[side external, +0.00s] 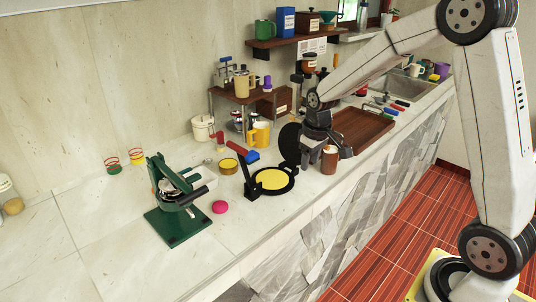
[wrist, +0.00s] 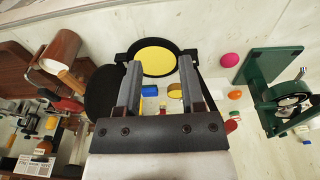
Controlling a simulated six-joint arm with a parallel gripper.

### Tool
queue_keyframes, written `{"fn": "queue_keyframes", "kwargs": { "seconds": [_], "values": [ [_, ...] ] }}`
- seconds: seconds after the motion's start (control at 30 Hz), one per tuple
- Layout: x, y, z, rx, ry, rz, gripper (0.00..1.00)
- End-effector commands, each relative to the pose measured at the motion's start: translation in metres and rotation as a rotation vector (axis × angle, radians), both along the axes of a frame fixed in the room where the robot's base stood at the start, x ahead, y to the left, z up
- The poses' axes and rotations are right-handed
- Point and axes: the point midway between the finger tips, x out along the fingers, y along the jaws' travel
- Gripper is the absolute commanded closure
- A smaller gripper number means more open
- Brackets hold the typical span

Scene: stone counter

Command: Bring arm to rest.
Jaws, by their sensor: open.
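My gripper (side external: 309,163) hangs over the counter, beside the round black press (side external: 272,180) with a yellow disc in it. Its two fingers point down, apart and with nothing between them. In the wrist view my gripper (wrist: 160,68) shows both grey fingers spread, with the yellow disc (wrist: 155,58) beyond the tips. The arm reaches in from the right. Whether the fingers touch the black lid (side external: 290,143) behind them cannot be told from the side.
A brown cylinder (side external: 329,160) stands close beside my gripper. A wooden tray (side external: 383,119) lies farther right. A green press (side external: 174,205) and a pink ball (side external: 220,207) are at left. A small wooden shelf (side external: 238,95) and mugs stand behind. Bare counter (side external: 100,225) lies at far left.

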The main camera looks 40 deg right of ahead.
Motion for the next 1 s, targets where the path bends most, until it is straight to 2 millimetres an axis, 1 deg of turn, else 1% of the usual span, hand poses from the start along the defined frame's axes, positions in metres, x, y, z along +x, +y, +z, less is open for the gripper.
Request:
{"fn": "queue_keyframes", "kwargs": {
  "seconds": [0.03, 0.1, 0.27, 0.3, 0.5, 0.6, 0.7, 0.8, 1.0],
  "values": [
    [-0.010, 0.012, -0.001, 0.000, -0.009, 0.004, 0.50],
    [-0.024, 0.025, -0.003, 0.001, -0.022, 0.005, 0.50],
    [-0.057, 0.054, -0.009, 0.006, -0.051, 0.006, 0.50],
    [-0.066, 0.061, -0.011, 0.008, -0.057, 0.006, 0.50],
    [-0.109, 0.086, -0.020, 0.019, -0.091, 0.006, 0.50],
    [-0.125, 0.094, -0.024, 0.024, -0.101, 0.005, 0.50],
    [-0.135, 0.098, -0.026, 0.027, -0.108, 0.004, 0.50],
    [-0.139, 0.100, -0.028, 0.028, -0.111, 0.004, 0.50],
    [-0.140, 0.100, -0.028, 0.029, -0.111, 0.003, 0.50]
  ]
}}
